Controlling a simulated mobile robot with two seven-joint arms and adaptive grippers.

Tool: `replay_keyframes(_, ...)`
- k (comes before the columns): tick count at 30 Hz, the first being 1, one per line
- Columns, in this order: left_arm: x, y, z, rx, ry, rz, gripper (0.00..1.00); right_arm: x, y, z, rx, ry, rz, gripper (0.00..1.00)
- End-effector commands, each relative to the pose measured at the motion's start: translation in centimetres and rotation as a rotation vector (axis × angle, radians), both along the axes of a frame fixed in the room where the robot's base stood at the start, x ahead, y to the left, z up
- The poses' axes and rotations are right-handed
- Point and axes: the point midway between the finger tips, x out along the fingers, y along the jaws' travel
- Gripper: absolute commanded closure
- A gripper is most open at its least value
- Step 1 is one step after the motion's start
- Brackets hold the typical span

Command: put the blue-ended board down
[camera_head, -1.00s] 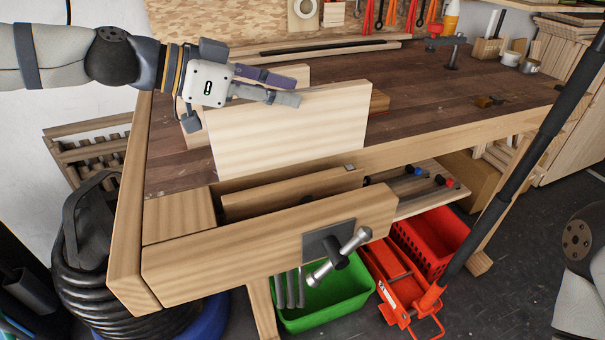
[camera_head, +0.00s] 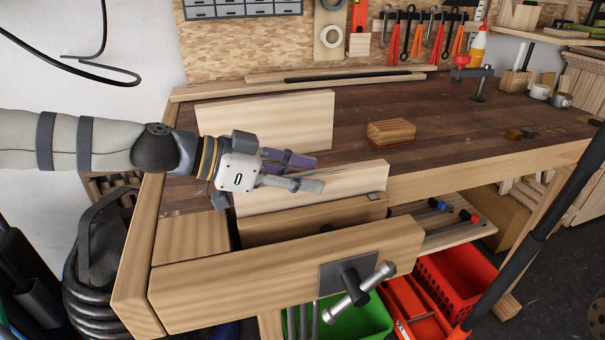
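A pale board (camera_head: 345,183) stands on its long edge at the front of the bench, low behind the wooden vise jaw (camera_head: 290,275). Its lower part is hidden, and I see no blue end on it. My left gripper (camera_head: 320,174) is at the board's top edge, left of its middle. Its grey finger is in front and its purplish finger behind, with a visible gap between them; they look open. A second pale board (camera_head: 265,118) stands on the bench behind. My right gripper is not in view.
A small wooden block (camera_head: 391,132) lies on the dark bench top (camera_head: 440,120), which is largely clear to the right. The vise handle (camera_head: 360,290) sticks out in front. A red crate (camera_head: 460,275) and a green bin (camera_head: 355,322) are below. Tools hang at the back.

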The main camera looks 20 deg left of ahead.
Motion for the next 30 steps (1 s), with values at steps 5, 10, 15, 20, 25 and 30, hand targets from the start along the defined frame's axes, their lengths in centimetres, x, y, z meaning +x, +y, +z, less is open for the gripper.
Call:
replay_keyframes(5, 0.0, 0.0, 0.1, 0.000, -0.001, 0.000, 0.60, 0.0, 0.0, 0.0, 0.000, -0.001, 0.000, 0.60)
replay_keyframes(10, -0.1, 0.3, 0.9, 0.000, -0.006, 0.001, 0.60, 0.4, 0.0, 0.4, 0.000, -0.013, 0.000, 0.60)
replay_keyframes(15, -2.2, 3.5, 3.3, -0.002, -0.020, 0.006, 0.60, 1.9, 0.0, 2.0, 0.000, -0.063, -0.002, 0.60)
replay_keyframes(20, -4.5, 6.7, 5.1, -0.003, -0.023, 0.003, 0.60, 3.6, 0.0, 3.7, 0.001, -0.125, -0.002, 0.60)
replay_keyframes(25, -5.9, 8.8, 5.6, 0.000, -0.015, 0.001, 0.60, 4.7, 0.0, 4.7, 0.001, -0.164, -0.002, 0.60)
replay_keyframes(30, -6.3, 9.2, 5.1, -0.001, -0.003, -0.001, 0.60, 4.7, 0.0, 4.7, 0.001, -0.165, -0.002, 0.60)
